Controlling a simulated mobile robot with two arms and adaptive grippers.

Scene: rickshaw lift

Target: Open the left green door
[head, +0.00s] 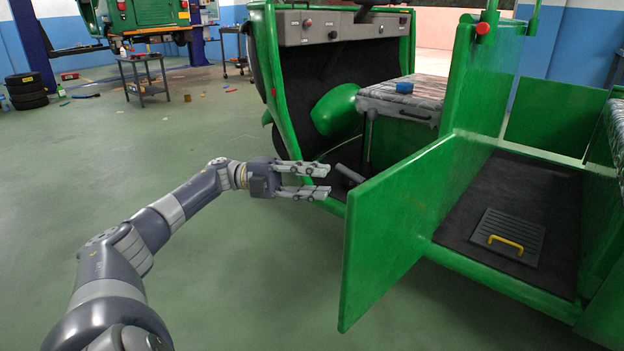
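The green rickshaw (460,255) fills the right half of the head view. Its green door (385,240) stands swung outward from the body, with its free edge toward me. The rear floor behind the door is exposed. My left gripper (327,181) is open and empty, its two fingers pointing right. In the picture it is left of the door and in front of the driver's footwell; a gap shows between fingers and door. My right gripper is not in view.
A floor hatch with a yellow handle (506,244) lies in the rear floor. The driver's seat (405,97) carries a small blue object (404,87). A metal cart (146,80) and stacked tires (27,90) stand at the back left. The green workshop floor at left is mostly clear.

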